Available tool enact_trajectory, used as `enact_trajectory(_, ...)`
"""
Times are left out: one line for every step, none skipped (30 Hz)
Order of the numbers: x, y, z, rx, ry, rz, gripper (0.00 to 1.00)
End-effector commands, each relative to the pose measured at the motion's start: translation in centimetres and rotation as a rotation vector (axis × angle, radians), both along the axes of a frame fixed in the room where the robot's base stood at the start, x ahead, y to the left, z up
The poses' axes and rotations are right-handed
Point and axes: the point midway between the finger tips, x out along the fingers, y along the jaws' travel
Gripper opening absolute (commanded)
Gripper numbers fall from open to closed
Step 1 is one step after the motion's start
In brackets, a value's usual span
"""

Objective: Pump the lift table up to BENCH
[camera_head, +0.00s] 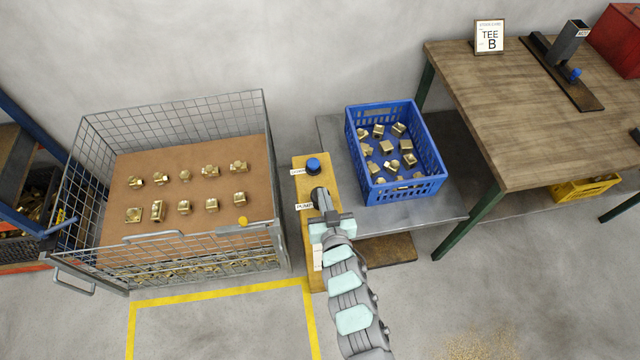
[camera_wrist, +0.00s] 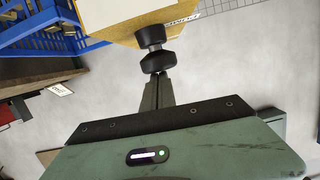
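The lift table's grey platform (camera_head: 440,205) carries a blue crate (camera_head: 441,165) of brass fittings and sits lower than the wooden bench top (camera_head: 530,130). The black pump knob (camera_wrist: 160,62) sticks out from the column on a short stem in the wrist view. My gripper (camera_wrist: 158,78) has its narrow fingers together, tips at the knob; contact is unclear. My gripper also shows beside the PUMP label (camera_head: 324,200).
A wire cage (camera_head: 100,140) with brass fittings on a brown sheet stands left of the column. The bench holds a TEE B sign (camera_head: 489,36), a dark fixture (camera_head: 565,70) and a red box (camera_head: 615,40). A yellow crate (camera_head: 585,188) is under it.

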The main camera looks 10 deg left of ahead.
Motion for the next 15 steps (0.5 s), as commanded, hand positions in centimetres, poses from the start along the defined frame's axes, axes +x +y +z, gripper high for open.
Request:
enact_trajectory(-0.1, -0.3, -0.5, -0.005, 0.015, -0.006, 0.0)
enact_trajectory(-0.1, -0.3, -0.3, -0.005, 0.015, -0.006, 0.0)
enact_trajectory(-0.1, -0.3, 0.2, -0.005, 0.014, -0.007, 0.0)
enact_trajectory(-0.1, -0.3, 0.6, -0.005, 0.012, -0.005, 0.0)
enact_trajectory(-0.1, -0.3, 1.1, -0.005, 0.011, -0.004, 0.0)
enact_trajectory(-0.1, -0.3, 2.0, -0.005, 0.009, -0.003, 0.0)
enact_trajectory(0.0, -0.2, 2.6, -0.005, 0.008, -0.002, 0.0)
enact_trajectory(0.0, -0.2, 3.4, -0.005, 0.006, -0.001, 0.0)
enact_trajectory(0.0, -0.1, 4.4, -0.004, 0.004, 0.001, 0.0)
enact_trajectory(0.0, -0.2, 5.1, -0.003, 0.002, 0.002, 0.0)
enact_trajectory(-0.8, -0.7, 4.3, -0.004, 0.003, -0.001, 0.0)
enact_trajectory(-1.7, -1.0, 4.2, -0.004, 0.004, -0.003, 0.0)
enact_trajectory(-2.3, -1.2, 4.4, -0.002, 0.004, -0.002, 0.0)
enact_trajectory(-2.9, -1.3, 4.6, -0.002, 0.004, -0.001, 0.0)
enact_trajectory(-3.7, -1.7, 4.7, -0.003, 0.004, -0.001, 0.0)
